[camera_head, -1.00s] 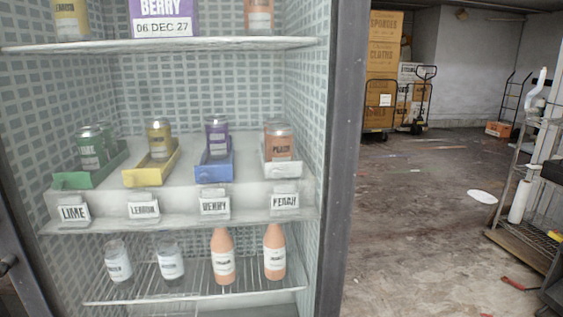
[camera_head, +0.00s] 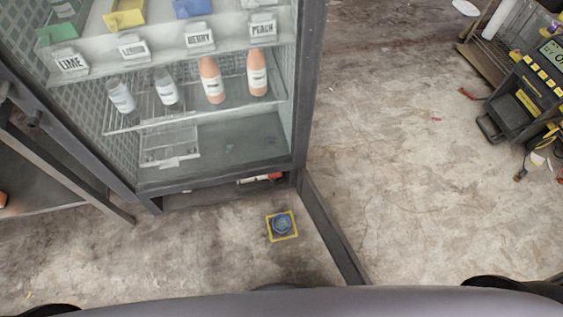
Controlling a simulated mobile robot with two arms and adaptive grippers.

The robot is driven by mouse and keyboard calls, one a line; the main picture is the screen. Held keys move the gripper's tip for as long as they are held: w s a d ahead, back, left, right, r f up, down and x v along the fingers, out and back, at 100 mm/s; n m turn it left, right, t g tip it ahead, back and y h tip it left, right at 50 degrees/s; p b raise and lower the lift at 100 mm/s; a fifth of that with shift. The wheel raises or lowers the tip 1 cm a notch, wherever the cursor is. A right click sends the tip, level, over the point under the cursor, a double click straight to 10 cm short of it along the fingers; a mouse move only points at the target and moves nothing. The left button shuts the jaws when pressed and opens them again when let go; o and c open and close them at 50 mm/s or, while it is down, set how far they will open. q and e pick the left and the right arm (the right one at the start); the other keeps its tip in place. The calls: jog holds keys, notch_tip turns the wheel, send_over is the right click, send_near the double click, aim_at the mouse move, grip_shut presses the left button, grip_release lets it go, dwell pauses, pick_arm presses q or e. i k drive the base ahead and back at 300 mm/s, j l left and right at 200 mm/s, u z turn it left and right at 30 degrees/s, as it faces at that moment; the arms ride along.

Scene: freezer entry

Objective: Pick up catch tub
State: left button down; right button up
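A small round blue tub (camera_head: 282,225), which looks like the catch tub, sits on the concrete floor inside a yellow square outline (camera_head: 272,237). It is in front of the glass-sided fridge, near its right front corner. It stands clear of the fridge base and of the dark open door frame to its right. Neither of my grippers is in view. Only my own body shows along the bottom edge.
The fridge (camera_head: 218,185) holds labelled bins and bottles on shelves. The open door (camera_head: 330,228) juts toward me. A black and yellow machine (camera_head: 515,100) stands at the right, beside a metal rack. Floor between door and machine is mostly clear.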

aim_at(280, 223)
jog(key=k+j+z, duration=0.2)
jog(key=k, duration=0.6)
jog(key=l+z, duration=0.1)
jog(key=z, duration=5.25)
jog(key=u, duration=5.35)
